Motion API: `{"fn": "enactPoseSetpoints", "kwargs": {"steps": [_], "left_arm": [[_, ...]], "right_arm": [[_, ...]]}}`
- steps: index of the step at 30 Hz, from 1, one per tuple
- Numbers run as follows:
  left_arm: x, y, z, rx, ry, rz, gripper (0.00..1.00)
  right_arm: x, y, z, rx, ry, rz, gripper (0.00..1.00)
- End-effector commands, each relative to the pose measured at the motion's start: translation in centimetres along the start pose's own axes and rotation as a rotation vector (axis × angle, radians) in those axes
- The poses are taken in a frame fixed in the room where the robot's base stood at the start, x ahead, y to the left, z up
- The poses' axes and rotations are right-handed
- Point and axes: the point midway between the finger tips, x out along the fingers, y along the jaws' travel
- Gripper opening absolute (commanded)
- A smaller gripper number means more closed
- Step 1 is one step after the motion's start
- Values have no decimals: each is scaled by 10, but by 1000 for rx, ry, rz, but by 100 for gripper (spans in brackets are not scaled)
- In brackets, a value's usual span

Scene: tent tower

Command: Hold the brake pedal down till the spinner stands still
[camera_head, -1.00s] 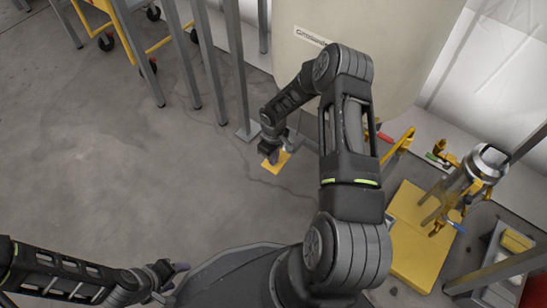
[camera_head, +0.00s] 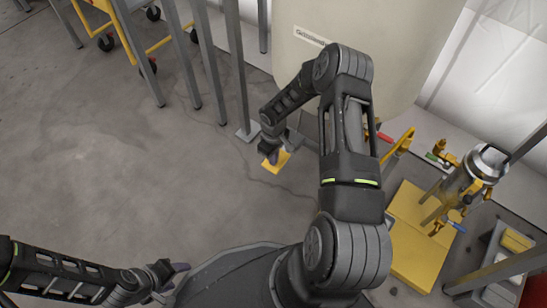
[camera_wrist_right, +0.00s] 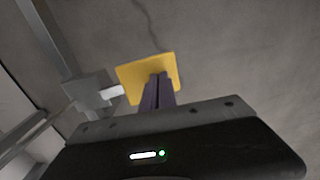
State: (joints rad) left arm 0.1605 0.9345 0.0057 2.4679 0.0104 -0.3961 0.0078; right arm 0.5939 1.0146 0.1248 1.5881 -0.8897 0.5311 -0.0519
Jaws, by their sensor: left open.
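The yellow brake pedal plate (camera_head: 280,164) is low by the floor, in front of the big beige tank. My right gripper (camera_head: 269,156) points down at it. In the right wrist view, its two dark fingers (camera_wrist_right: 157,88) are together with nothing between them, and the tips overlap the yellow plate (camera_wrist_right: 146,70). Whether they touch or press it I cannot tell. My left gripper (camera_head: 172,281) is open and empty at the lower left, far from the pedal. No spinner is clearly identifiable; a metal cylinder (camera_head: 458,188) stands on a yellow base at the right.
The beige tank (camera_head: 370,25) stands behind my right arm. Grey posts (camera_head: 240,70) and a yellow wheeled cart (camera_head: 140,50) are at the upper left. The yellow base (camera_head: 415,250) and a grey bin (camera_head: 500,260) are at the right. Open floor (camera_head: 110,160) lies left of the pedal.

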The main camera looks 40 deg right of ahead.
Motion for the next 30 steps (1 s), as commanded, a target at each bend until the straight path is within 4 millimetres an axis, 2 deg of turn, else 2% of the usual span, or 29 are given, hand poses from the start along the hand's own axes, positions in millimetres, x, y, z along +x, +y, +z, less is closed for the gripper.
{"fn": "enactPoseSetpoints", "kwargs": {"steps": [11,21,30], "left_arm": [[0,0,0,0,0,0,55],[-9,3,-1,0,0,0,55],[-10,4,-1,0,0,0,55]], "right_arm": [[1,-2,2,0,-3,-3,0],[-13,-1,1,0,-3,-2,0],[-15,0,1,0,-2,-1,0]]}}
